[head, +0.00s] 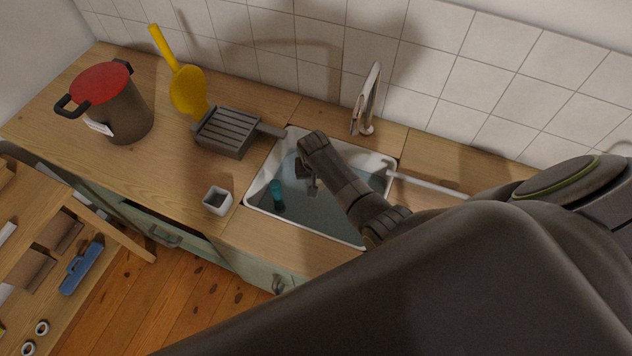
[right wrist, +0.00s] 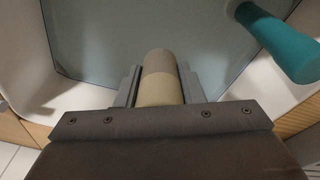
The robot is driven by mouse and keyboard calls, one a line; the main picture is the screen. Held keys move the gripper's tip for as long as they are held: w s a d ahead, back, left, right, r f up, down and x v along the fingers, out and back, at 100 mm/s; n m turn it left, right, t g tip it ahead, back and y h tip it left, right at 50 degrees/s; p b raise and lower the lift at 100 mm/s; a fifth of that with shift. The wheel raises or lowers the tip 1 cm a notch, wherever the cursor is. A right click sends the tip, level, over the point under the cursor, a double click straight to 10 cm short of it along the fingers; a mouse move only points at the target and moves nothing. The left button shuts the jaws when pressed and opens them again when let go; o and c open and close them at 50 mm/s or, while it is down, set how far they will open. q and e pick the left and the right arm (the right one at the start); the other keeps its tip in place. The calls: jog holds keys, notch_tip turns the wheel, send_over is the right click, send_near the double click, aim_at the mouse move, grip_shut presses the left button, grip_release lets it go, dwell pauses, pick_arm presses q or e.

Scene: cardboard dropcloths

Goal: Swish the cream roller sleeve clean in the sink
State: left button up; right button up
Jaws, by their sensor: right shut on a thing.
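The cream roller sleeve (right wrist: 160,85) is between the fingers of my right gripper (right wrist: 158,98) in the right wrist view. Its far part looks greyer than its near part. My right gripper (head: 311,186) is shut on it and reaches down into the sink (head: 300,227), over or in the grey-blue water (head: 325,213). I cannot tell how deep the sleeve is. In the head view the sleeve is hidden or too small to make out. A teal-handled thing (head: 277,194) is at the sink's left side; it also shows in the right wrist view (right wrist: 278,42). My left gripper is out of view.
A tap (head: 367,98) stands behind the sink. Left of it are a dark slatted rack (head: 228,131), a yellow paddle-like tool (head: 187,90), a small white square cup (head: 217,201) and a red-lidded pot (head: 123,112). A pale rod (head: 425,183) lies at the right rim.

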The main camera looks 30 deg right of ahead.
jog(key=r, duration=0.5)
jog(key=s+d+r, duration=0.1)
jog(key=r, duration=0.1)
jog(key=shift+r, duration=0.35)
dwell(0.7)
jog(key=shift+r, duration=2)
